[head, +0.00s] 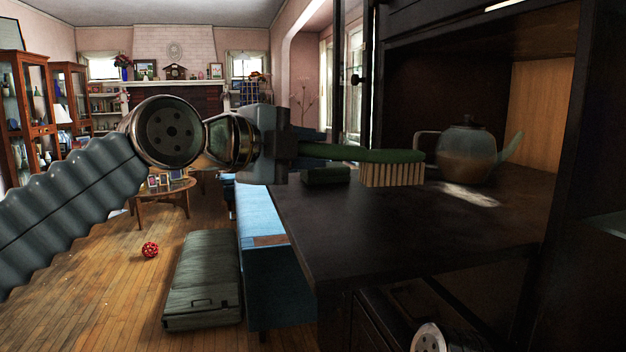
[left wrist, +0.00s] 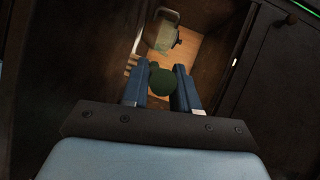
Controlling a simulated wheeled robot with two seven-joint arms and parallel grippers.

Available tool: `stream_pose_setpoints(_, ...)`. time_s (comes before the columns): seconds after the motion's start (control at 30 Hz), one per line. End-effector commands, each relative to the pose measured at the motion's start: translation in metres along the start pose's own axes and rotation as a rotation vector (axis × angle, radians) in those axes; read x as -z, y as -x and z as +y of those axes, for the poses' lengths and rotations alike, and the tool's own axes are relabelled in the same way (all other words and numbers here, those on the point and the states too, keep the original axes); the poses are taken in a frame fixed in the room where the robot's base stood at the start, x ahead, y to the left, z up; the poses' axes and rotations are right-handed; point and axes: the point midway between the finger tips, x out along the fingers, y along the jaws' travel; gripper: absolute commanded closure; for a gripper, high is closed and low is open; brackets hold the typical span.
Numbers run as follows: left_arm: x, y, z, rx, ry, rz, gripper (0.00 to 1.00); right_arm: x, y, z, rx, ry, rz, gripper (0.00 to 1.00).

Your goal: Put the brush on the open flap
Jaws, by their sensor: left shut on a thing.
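The brush is green with a row of pale bristles (head: 392,175). It lies level, bristles down, in my left gripper (head: 300,150), which is shut on its handle. The brush is over the open flap (head: 400,225), a dark wooden surface in front of the cabinet's compartment. I cannot tell whether the bristles touch the flap. In the left wrist view the round green end of the brush (left wrist: 162,82) shows between the two blue fingers. My right gripper is not in view.
A glass teapot (head: 466,155) stands behind the bristles, inside the compartment; it shows in the left wrist view (left wrist: 163,35). A small dark green block (head: 326,176) is at the flap's left edge. Bare flap lies in front. A blue bench (head: 262,225) stands left below.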

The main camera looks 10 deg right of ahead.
Motion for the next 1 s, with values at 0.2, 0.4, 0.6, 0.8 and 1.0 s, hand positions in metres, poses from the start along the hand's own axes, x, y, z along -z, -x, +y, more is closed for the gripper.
stream_pose_setpoints(0.2,-0.007,-0.013,0.011,0.002,0.002,0.000,1.00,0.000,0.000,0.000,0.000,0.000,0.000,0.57)
stream_pose_setpoints(0.4,-0.013,-0.023,0.041,0.001,0.000,-0.001,1.00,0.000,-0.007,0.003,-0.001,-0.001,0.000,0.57)
stream_pose_setpoints(0.6,-0.013,-0.024,0.046,0.002,0.000,0.000,1.00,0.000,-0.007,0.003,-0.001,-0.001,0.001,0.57)
stream_pose_setpoints(0.8,-0.013,-0.024,0.046,0.000,0.000,0.000,0.53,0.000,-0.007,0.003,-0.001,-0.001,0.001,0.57)
stream_pose_setpoints(1.0,-0.013,-0.024,0.046,0.001,0.000,0.000,0.45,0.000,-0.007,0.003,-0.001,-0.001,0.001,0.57)
